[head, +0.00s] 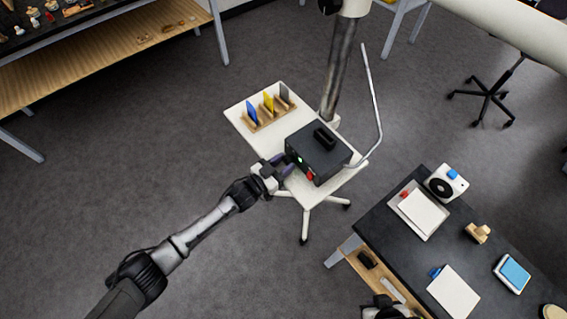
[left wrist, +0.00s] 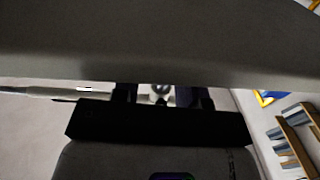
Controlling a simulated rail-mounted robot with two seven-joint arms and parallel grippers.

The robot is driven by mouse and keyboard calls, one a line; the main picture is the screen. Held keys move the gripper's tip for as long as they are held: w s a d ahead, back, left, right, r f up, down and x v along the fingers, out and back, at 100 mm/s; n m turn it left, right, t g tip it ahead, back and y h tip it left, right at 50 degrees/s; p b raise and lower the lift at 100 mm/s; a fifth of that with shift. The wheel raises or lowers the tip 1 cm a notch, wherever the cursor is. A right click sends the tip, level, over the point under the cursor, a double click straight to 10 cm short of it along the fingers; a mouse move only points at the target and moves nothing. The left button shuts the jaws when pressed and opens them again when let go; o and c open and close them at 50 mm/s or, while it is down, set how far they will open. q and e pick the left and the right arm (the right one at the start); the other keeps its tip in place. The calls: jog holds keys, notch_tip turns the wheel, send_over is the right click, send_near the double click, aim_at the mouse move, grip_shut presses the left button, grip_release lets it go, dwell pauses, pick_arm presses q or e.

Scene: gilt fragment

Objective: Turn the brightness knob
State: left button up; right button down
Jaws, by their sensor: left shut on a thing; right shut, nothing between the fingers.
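A black box (head: 325,141) with a top handle sits on a white cart. Its front has a small green light (head: 300,160) and a red switch (head: 310,176). My left gripper (head: 284,168) is at the box's front left, shut on what I take to be the brightness knob, which its fingers hide in the head view. In the left wrist view, a small pale round piece, likely the knob (left wrist: 160,92), shows between the dark fingers. The knob's setting cannot be read. My right gripper (head: 386,306) is low at the bottom edge, partly cut off, away from the box.
A wooden rack (head: 266,120) with blue, yellow and grey plates stands behind the box on the cart (head: 240,108). A pale bent rod (head: 375,100) rises at the cart's right. A dark table (head: 400,243) with trays stands lower right. The floor at left is clear.

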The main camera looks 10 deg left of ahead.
pick_arm(q)
jog(key=shift+m, duration=0.9)
jog(key=o, duration=0.9)
jog(key=shift+s+a, duration=0.1)
jog(key=v, duration=1.3)
jog(key=shift+s+a+f, duration=0.15)
jog(key=shift+s+a, duration=0.05)
jog(key=shift+s, duration=0.05)
